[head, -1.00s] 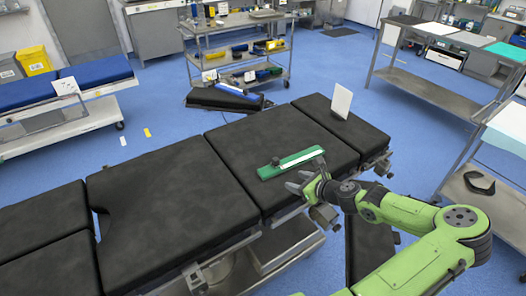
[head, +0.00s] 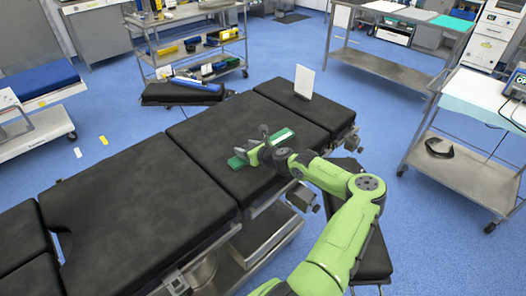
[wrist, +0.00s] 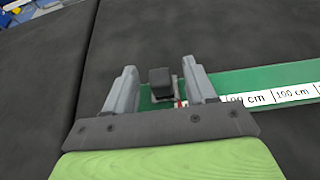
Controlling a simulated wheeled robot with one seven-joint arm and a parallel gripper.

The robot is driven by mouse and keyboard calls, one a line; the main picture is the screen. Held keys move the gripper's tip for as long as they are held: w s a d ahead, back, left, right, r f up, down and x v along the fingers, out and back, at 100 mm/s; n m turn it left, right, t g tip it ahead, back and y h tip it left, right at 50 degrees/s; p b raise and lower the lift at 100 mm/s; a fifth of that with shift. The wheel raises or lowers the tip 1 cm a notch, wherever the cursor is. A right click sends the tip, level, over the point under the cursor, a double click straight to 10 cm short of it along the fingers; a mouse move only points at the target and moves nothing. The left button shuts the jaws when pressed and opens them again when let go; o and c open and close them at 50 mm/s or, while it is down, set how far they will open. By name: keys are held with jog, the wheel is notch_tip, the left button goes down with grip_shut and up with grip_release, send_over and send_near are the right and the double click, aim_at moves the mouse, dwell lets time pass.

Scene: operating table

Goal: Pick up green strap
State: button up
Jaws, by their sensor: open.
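The green strap (head: 282,136) lies flat on the black padded operating table (head: 150,215). In the wrist view the green strap (wrist: 250,82) runs off to the right, with a white strip of centimetre marks along it. A black block-like piece (wrist: 161,84) sits near its left end. My gripper (wrist: 161,88) is open, with one grey finger on each side of the black piece and the strap's end. In the head view my gripper (head: 254,145) is over the strap and hides its middle. I cannot tell whether the fingers touch it.
A white upright panel (head: 304,82) stands on the table's far section. A trolley with several coloured items (head: 190,45) is behind. Steel side tables (head: 400,70) stand at the back right. The table pad around the strap is clear.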

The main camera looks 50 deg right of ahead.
jog(key=shift+x, duration=0.8)
jog(key=shift+s, duration=0.1)
jog(key=shift+c, duration=0.3)
grip_shut()
